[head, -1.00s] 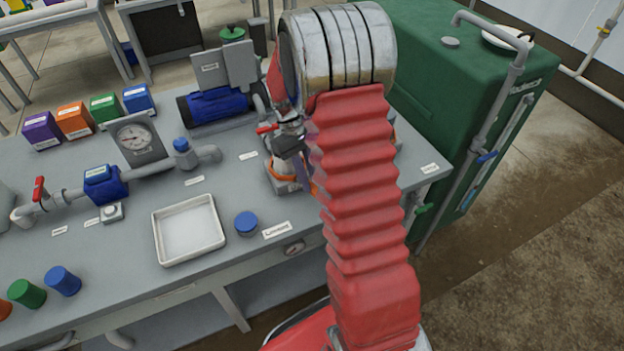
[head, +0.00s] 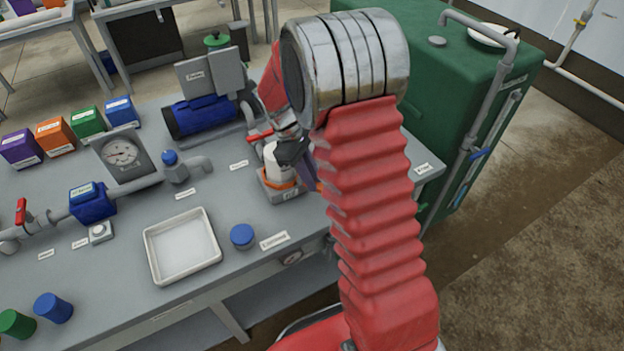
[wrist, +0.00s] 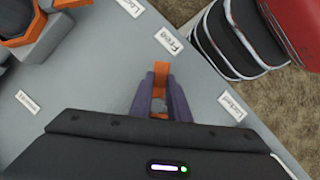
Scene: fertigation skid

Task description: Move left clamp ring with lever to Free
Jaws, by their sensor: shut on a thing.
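In the wrist view the purple fingers of my gripper (wrist: 160,100) are shut on an orange lever (wrist: 162,70). The lever's tip points at the label Free (wrist: 170,42). A label Locked (wrist: 230,105) lies to the right of it. The ring that this lever belongs to is hidden under my gripper's body. In the head view an orange clamp ring (head: 281,187) sits around the foot of a white cylinder (head: 277,163) on a grey base. My gripper (head: 308,170) is close to its right side, partly hidden by my arm.
Another orange clamp part (wrist: 25,35) on a grey base shows at the wrist view's top left. A blue motor (head: 205,115) stands behind on the bench. A white tray (head: 182,246) and a blue cap (head: 242,236) lie in front. A green tank (head: 450,90) stands at the right.

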